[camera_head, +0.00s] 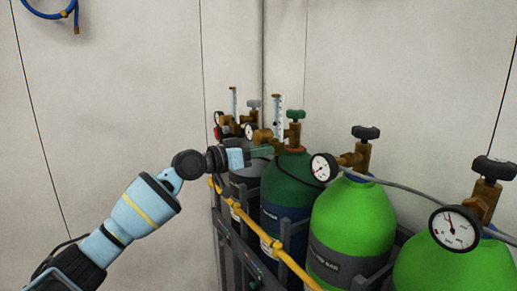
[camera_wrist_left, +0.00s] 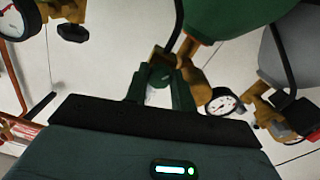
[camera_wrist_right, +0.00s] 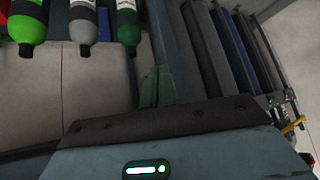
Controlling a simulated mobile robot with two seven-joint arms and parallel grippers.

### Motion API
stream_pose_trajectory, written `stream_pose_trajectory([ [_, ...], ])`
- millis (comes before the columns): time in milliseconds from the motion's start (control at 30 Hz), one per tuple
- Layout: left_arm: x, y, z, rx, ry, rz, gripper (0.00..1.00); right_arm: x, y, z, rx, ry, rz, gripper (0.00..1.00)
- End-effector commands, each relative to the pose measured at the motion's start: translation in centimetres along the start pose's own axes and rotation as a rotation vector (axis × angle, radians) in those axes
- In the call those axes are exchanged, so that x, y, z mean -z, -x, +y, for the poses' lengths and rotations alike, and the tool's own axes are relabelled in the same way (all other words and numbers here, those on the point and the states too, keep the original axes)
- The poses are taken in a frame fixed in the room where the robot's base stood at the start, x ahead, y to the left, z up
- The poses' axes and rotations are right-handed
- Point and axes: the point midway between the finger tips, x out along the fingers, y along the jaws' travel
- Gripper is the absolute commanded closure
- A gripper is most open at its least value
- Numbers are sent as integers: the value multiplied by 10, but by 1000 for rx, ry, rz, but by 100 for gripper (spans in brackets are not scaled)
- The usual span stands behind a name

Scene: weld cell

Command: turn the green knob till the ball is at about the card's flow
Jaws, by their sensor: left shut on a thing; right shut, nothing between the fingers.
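My left gripper (camera_head: 262,152) reaches in from the left to the brass regulator (camera_head: 262,135) in front of the dark green cylinder (camera_head: 290,180). In the left wrist view its green fingers (camera_wrist_left: 160,90) are shut on the green knob (camera_wrist_left: 160,74), below the brass fitting (camera_wrist_left: 165,56). An upright flow tube (camera_head: 278,114) with a scale stands on that regulator; its ball is too small to make out. I cannot make out the card. My right gripper is outside the head view; in the right wrist view its fingers (camera_wrist_right: 158,88) are shut and empty.
Two bright green cylinders (camera_head: 352,218) with gauges (camera_head: 323,167) stand to the right, and a grey cylinder (camera_head: 248,175) behind. A second flow tube (camera_head: 234,103) stands farther back. A dark green valve handwheel (camera_head: 295,114) is close by.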

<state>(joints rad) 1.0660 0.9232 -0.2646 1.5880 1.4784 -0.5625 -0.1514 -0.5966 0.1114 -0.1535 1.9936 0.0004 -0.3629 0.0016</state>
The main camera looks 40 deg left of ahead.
Motion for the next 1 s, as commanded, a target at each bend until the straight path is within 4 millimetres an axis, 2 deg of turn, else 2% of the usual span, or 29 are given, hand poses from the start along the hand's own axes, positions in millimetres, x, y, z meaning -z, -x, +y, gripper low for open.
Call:
stream_pose_trajectory([
  [33,6,1,3,-3,43,5,98,12,3,1,-2,3,20,100],
  [167,4,1,2,-3,120,7,98,18,5,2,-3,5,31,100],
  [467,2,0,1,-1,131,7,98,2,8,1,-2,5,0,100],
  [500,2,0,1,-1,130,6,70,1,8,1,-1,5,-2,100],
  [533,2,0,1,-1,130,6,66,1,8,1,-1,5,-3,100],
  [833,1,2,0,-1,130,4,66,4,7,1,-2,5,5,100],
  [1000,-2,17,-2,2,130,2,66,2,5,1,-1,4,2,100],
])
